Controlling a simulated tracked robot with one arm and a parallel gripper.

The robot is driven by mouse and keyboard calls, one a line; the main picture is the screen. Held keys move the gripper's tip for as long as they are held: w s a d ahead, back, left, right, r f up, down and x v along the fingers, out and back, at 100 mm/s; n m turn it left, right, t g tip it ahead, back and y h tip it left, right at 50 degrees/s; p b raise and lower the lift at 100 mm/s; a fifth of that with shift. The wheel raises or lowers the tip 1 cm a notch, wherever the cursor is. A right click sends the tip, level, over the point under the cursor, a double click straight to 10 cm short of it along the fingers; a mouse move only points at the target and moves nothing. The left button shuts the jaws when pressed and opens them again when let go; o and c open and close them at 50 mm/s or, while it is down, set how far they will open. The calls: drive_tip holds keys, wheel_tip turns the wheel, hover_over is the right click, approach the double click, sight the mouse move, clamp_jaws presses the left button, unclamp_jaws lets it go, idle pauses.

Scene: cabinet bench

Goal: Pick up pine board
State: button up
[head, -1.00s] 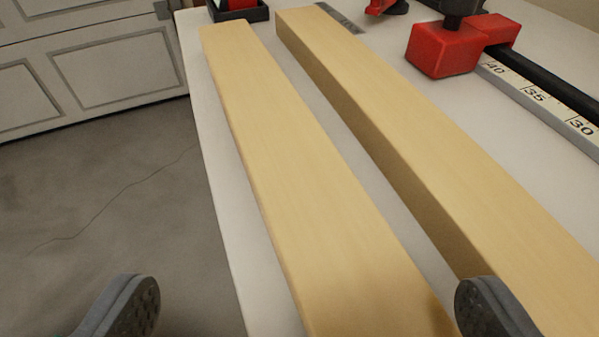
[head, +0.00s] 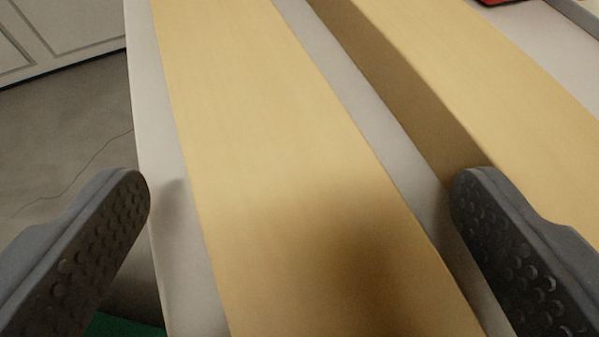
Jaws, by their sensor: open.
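Two long pale wooden boards lie side by side on a white bench top. The left pine board (head: 270,150) runs up the middle of the head view, between the two fingers of my gripper (head: 300,190). My gripper is open and empty, one finger left of this board near the bench edge, the other right of it. The right pine board (head: 490,80) lies beyond the right finger, which partly covers its side. I cannot tell whether that finger touches it. A dark shadow falls on the near part of the left board.
The white bench top (head: 180,250) ends just left of the left board, with grey floor (head: 70,130) below. A narrow strip of bench shows between the boards. A red object (head: 497,2) is cut off at the top right. A green patch (head: 120,326) is low at left.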

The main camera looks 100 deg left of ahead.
drive_tip(key=c, duration=1.3)
drive_tip(key=shift+c, duration=0.2)
